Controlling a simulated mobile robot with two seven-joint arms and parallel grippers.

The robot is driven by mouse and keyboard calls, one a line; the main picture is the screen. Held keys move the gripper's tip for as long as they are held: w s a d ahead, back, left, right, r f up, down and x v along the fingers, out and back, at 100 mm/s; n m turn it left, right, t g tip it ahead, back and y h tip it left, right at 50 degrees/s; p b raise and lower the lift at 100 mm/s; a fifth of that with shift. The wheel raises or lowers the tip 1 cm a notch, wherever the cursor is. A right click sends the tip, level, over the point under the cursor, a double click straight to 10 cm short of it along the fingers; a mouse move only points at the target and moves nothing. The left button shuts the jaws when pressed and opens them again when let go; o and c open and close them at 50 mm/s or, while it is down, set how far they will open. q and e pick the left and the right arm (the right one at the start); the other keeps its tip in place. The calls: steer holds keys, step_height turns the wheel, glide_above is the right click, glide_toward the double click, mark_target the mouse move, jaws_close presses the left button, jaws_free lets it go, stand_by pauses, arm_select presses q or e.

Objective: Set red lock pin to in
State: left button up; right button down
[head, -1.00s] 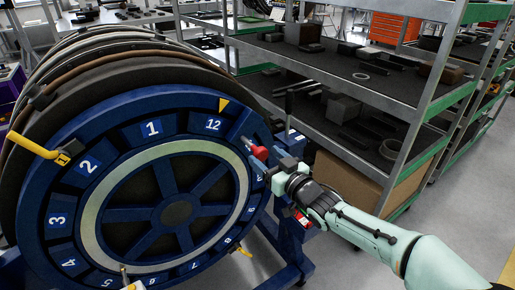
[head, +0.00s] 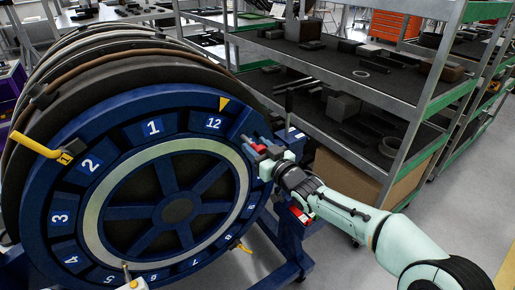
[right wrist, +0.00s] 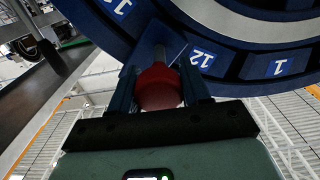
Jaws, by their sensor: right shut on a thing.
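The red lock pin (head: 260,149) is at the right rim of the blue numbered wheel (head: 135,170), near the 12 label. My right gripper (head: 267,155) is at the pin, its arm coming in from the right. In the right wrist view the pin's round red knob (right wrist: 159,88) sits between the two dark blue fingers of my right gripper (right wrist: 160,92), which is shut on it. The pin's shaft is mostly hidden behind the knob in that view.
A yellow handle (head: 38,146) sticks out at the wheel's left. A yellow pointer (head: 223,103) is at the top rim near 12. Metal shelves (head: 400,130) with dark parts stand behind my right arm. Grey floor (head: 470,200) is clear at the right.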

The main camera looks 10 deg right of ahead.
steer(key=p+x, duration=0.1)
steer(key=x, duration=0.2)
steer(key=shift+w+a+r, duration=0.1)
steer(key=shift+w+a, duration=0.05)
steer(key=shift+w, duration=0.25)
steer(key=shift+r, duration=0.1)
steer(key=c, duration=0.6)
jaws_free()
steer(key=b, duration=0.3)
glide_toward(253, 144)
steer(key=shift+s+d, duration=0.4)
steer(key=shift+s, duration=0.15)
